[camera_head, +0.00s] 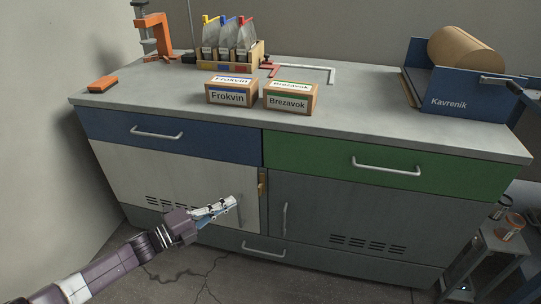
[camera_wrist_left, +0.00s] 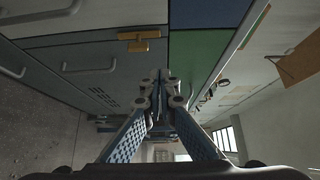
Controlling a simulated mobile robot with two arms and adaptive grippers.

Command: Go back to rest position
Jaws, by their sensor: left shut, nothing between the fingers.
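My left gripper (camera_head: 226,205) is shut and empty in the head view, in front of the white left cabinet door (camera_head: 150,180) near its vertical handle. I cannot tell whether it touches the door. In the left wrist view the fingers of my left gripper (camera_wrist_left: 159,82) meet at the tips with nothing between them. The bench cabinet (camera_head: 330,185) has a blue drawer (camera_head: 200,138) and a green drawer (camera_head: 340,172), both shut. My right gripper is not in view.
On the bench top stand a Frokvin box (camera_head: 230,96), a Brezavok box (camera_head: 290,102), a caddy (camera_head: 232,60) and a blue Kavrenik holder (camera_head: 465,92) with a brown roll. A small stand (camera_head: 490,245) is at the right. Cracked floor (camera_head: 190,275) lies open in front.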

